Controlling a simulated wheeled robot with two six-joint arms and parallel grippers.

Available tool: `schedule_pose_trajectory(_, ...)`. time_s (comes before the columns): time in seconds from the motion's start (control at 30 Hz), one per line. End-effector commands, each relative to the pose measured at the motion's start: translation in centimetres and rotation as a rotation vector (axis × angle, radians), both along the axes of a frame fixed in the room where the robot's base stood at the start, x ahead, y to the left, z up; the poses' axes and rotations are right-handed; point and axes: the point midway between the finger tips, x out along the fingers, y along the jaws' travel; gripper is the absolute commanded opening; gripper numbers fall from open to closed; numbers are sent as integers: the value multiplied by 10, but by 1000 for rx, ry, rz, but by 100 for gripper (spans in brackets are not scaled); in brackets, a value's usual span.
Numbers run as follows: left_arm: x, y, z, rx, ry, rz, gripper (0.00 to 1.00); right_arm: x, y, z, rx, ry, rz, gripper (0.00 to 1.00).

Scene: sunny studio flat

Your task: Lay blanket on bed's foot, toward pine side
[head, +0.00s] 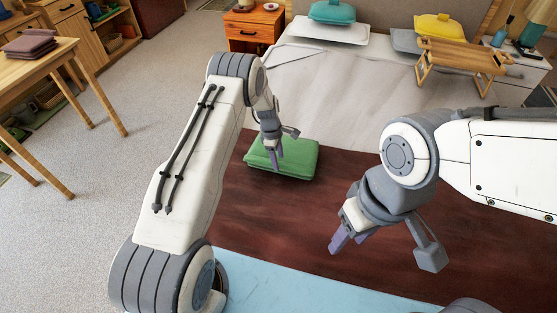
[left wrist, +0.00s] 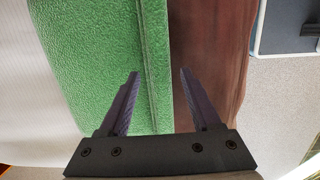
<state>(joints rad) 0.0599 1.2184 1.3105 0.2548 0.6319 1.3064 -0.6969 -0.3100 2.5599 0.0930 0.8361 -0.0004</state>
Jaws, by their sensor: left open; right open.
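A folded green blanket (head: 296,160) lies flat on the bed, at the border between the pale sheet (head: 340,95) and the dark red-brown cover (head: 300,220) over the foot part. My left gripper (head: 276,155) is open, pointing down at the blanket, and hides part of it. In the left wrist view the green blanket (left wrist: 110,50) fills the middle left; its seamed edge runs between the two open fingers of the left gripper (left wrist: 160,75). I cannot tell whether the fingers touch it. My right gripper (head: 350,241) is open and empty over the red-brown cover.
A wooden tray table (head: 460,55), a yellow cushion (head: 440,27) and a teal cushion (head: 331,12) are at the bed's head. An orange-brown wooden nightstand (head: 254,28) stands at its left, a white one (head: 520,70) at its right. A wooden table (head: 40,60) holds folded mauve cloth.

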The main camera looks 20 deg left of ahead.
Motion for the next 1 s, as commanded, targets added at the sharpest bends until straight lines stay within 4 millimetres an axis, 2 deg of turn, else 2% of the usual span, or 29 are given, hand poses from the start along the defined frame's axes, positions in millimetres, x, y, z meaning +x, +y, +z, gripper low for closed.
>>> schedule_pose_trajectory(0.4, 0, 13, 85, 1, -3, 1, 65, 0, 0, -6, 0, 0, 0, 50)
schedule_pose_trajectory(0.57, 0, 15, 103, 0, -2, 1, 65, 0, 0, -7, 0, 0, 0, 50)
schedule_pose_trajectory(0.67, -2, 10, 115, 1, -6, -31, 65, 0, 0, -7, 0, 0, 0, 50)
schedule_pose_trajectory(0.77, -14, -15, 140, 6, -23, -159, 65, 0, 0, -7, 0, 0, 0, 50)
schedule_pose_trajectory(0.83, -32, -43, 168, 13, -45, -319, 65, 0, 0, -7, 0, 0, 0, 50)
schedule_pose_trajectory(0.97, -90, -100, 223, 24, -91, -708, 65, 0, 0, -7, 0, 0, 0, 50)
schedule_pose_trajectory(1.0, -113, -114, 238, 26, -105, -834, 65, 0, 0, -7, 0, 0, 0, 50)
